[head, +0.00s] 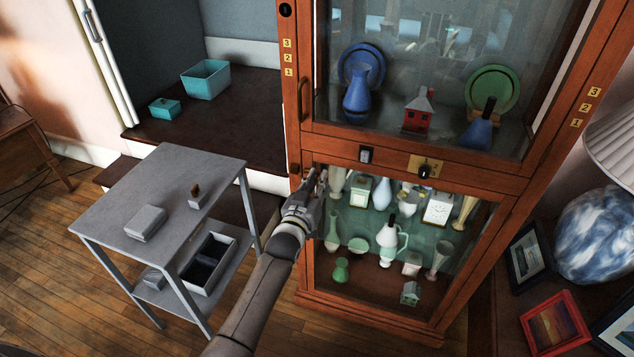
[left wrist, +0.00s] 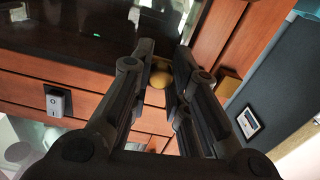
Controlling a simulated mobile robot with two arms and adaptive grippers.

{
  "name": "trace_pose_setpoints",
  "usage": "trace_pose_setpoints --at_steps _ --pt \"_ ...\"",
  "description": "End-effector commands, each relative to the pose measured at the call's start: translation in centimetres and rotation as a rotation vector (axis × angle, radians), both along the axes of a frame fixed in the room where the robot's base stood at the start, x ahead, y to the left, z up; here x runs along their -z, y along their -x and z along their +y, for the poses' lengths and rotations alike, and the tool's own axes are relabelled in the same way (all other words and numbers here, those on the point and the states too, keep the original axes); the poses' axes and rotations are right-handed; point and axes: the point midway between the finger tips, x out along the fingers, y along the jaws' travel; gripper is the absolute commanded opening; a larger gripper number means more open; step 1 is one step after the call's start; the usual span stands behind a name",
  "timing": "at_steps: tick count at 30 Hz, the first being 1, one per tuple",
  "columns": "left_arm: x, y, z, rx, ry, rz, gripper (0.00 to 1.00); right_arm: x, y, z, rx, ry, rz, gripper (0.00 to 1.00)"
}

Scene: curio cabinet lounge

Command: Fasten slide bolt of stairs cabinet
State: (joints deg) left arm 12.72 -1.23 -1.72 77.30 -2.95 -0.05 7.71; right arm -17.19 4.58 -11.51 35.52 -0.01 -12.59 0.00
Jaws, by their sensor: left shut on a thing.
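The tall wooden cabinet (head: 390,152) has a glazed upper door and a glazed lower compartment. My left gripper (head: 318,184) is at its left edge, at the height of the rail between the two. In the left wrist view, the fingers of my left gripper (left wrist: 160,88) are shut on a small round brass-coloured knob (left wrist: 158,75); the fingers hide its sides. I cannot tell from the picture whether this knob belongs to the slide bolt. A small dark knob (head: 294,168) sits on the left frame beside the gripper. My right gripper is not in view.
A switch (head: 367,155) and a brass plate with a black knob (head: 424,170) are on the middle rail. Ornaments stand behind the glass. A grey trolley (head: 150,195) with boxes stands left of my arm. A lamp (head: 597,235) and picture frames are at the right.

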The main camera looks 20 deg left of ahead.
Motion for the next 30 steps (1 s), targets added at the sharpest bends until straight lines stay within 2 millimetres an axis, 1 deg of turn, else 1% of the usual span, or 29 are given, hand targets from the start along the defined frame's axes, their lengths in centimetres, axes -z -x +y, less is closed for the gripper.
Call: trace_pose_setpoints --at_steps 7,10,15,23,24,27,30 --pt "0.0 0.0 0.2 0.000 -0.001 0.000 0.00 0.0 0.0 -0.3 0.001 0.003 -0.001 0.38" --pt "0.0 0.0 1.1 -0.001 -0.004 0.000 0.00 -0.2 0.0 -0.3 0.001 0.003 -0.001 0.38" --pt "0.0 -0.1 3.2 0.000 -0.005 0.000 0.00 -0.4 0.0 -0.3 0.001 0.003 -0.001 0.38" --pt "0.0 -0.1 3.6 -0.003 -0.001 0.000 0.00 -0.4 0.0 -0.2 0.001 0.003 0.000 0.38" --pt "0.0 -0.1 3.6 -0.003 -0.001 0.000 0.17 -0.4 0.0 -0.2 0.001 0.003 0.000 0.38" --pt "0.0 -0.1 3.6 -0.003 -0.001 0.000 0.30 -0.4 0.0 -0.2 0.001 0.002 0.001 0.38" --pt "0.0 -0.1 3.6 -0.002 -0.001 -0.001 0.41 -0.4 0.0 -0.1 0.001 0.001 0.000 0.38"
